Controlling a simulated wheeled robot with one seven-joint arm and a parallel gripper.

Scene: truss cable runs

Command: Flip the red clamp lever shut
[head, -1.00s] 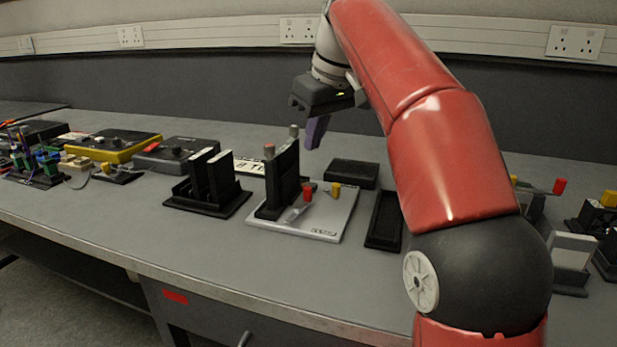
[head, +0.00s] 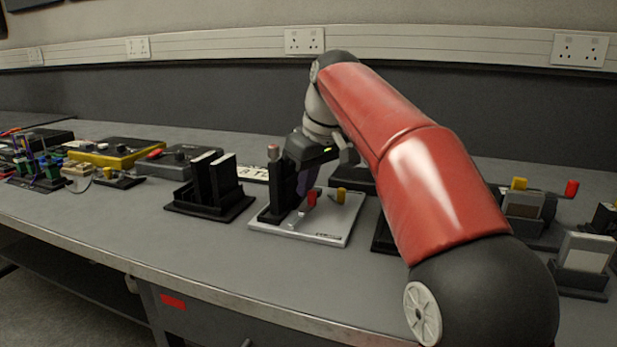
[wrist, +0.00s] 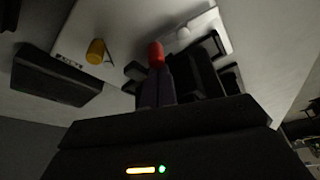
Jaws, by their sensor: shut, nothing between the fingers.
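A red-tipped lever (head: 311,198) stands up on a pale metal plate (head: 327,236), beside an upright black block (head: 283,187). In the wrist view the red tip (wrist: 155,55) shows just past my fingertips. My gripper (head: 304,188) points down behind the lever, its purple fingers partly hidden by it and the block. In the wrist view the fingers of my gripper (wrist: 158,75) are together with nothing between them. They look very close to the red tip; I cannot tell whether they touch it.
A yellow-tipped lever (head: 341,195) stands on the same plate, to the right. A black holder with upright slabs (head: 214,182) is to the left. A dark box (wrist: 55,75) lies beside the plate. Another red-tipped lever (head: 571,188) is at far right. The table front is clear.

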